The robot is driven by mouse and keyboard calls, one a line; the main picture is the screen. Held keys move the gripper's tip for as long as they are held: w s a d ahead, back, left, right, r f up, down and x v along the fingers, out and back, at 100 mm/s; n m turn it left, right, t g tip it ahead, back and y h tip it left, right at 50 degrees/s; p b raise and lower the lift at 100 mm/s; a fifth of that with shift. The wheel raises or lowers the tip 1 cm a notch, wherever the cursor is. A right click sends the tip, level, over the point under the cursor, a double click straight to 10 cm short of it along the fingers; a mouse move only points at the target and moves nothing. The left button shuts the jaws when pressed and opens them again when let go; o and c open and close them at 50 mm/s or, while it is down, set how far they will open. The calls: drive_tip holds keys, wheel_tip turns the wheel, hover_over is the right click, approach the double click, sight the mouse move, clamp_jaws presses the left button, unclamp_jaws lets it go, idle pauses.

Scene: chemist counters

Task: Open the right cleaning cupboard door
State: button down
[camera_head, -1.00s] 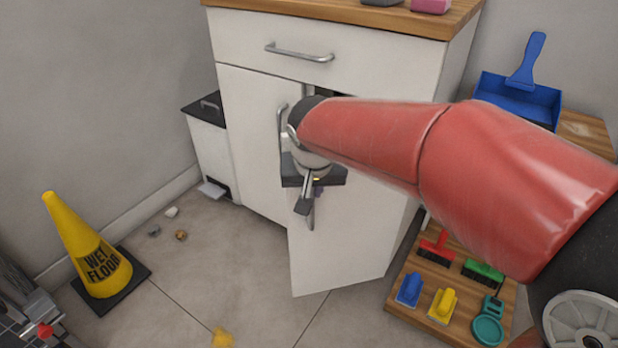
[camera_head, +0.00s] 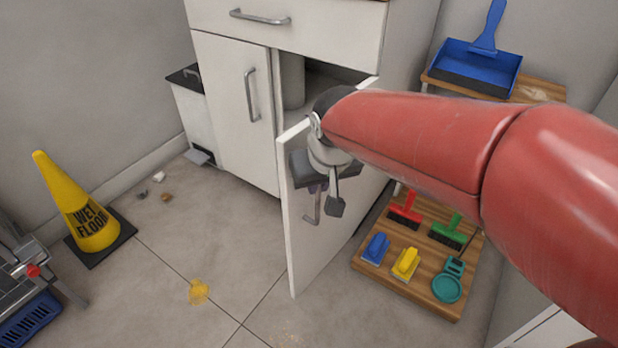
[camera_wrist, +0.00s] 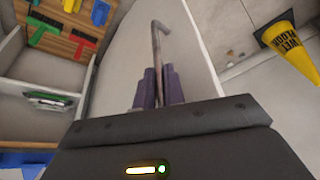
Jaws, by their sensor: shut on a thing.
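The right cupboard door (camera_head: 312,250) is white and stands swung well out from the cupboard, hinged at its right side. Its metal bar handle (camera_head: 311,214) shows partly below my gripper (camera_head: 320,190). In the wrist view, the purple fingers of my gripper (camera_wrist: 159,88) are closed around the handle (camera_wrist: 157,42), which sticks out beyond them. The open cupboard interior (camera_head: 318,88) shows a grey cylindrical thing (camera_head: 292,80) inside. The left door (camera_head: 235,110) is shut, with its own bar handle (camera_head: 251,95). My arm hides part of the right door's top.
A yellow wet-floor cone (camera_head: 82,210) stands at the left. A wooden board (camera_head: 440,295) with several brushes lies right of the door. A blue dustpan (camera_head: 475,68) sits on a shelf behind.

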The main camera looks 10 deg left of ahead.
drive_tip(key=shift+w+d+r, duration=0.15)
drive_tip(key=shift+w+d, duration=0.05)
drive_tip(key=shift+d, duration=0.2)
drive_tip(key=c, duration=1.5)
unclamp_jaws()
drive_tip(key=shift+w, duration=0.1)
drive_tip(key=p+v, duration=0.1)
drive_tip(key=v, duration=0.6)
drive_tip(key=shift+s+d+r+p, duration=0.1)
drive_tip(key=shift+s+r+p, duration=0.1)
drive_tip(key=shift+r+p, duration=0.1)
drive_tip(key=s+d+r+m+p, duration=0.1)
drive_tip(key=s+d+m+p, duration=0.1)
drive_tip(key=d, duration=0.5)
drive_tip(key=s+d+m+t+h+p, duration=0.1)
drive_tip(key=s+d+m+p, duration=0.1)
drive_tip(key=s+d, duration=0.3)
drive_tip(key=s+d+r+m+h+p, duration=0.1)
drive_tip(key=s+d+m+p, duration=0.1)
drive_tip(key=d, duration=0.8)
drive_tip(key=shift+s+d+r+t+p, duration=0.3)
drive_tip(key=shift+s+d+t+p, duration=0.1)
drive_tip(key=shift+s+p, duration=0.3)
